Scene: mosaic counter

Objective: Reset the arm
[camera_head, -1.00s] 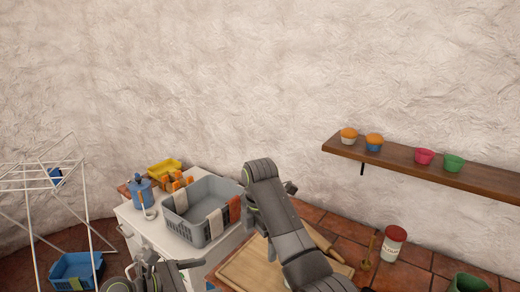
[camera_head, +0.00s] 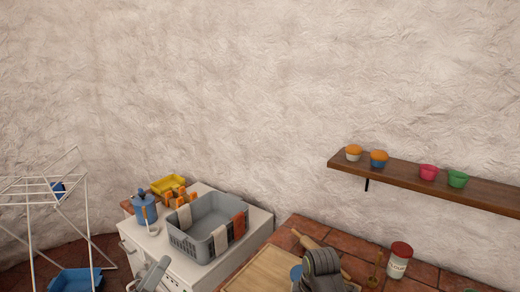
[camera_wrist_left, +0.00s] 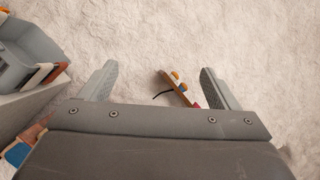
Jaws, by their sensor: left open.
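My left gripper (camera_head: 150,275) shows only in part at the bottom edge of the head view, in front of the white cabinet. In the left wrist view its two grey fingers (camera_wrist_left: 158,85) stand wide apart with nothing between them. The wall and a far shelf show beyond the gap. A dark grey ribbed arm link of mine stands at the bottom of the head view, over the counter. My right gripper does not show.
A grey basket (camera_head: 211,217) with cloths stands on the white cabinet (camera_head: 187,266), beside a blue pot (camera_head: 145,209). A wooden board (camera_head: 262,275), rolling pin and red-lidded jar (camera_head: 398,262) are on the tiled counter. A shelf (camera_head: 430,181) holds cupcakes. A drying rack (camera_head: 87,215) stands left.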

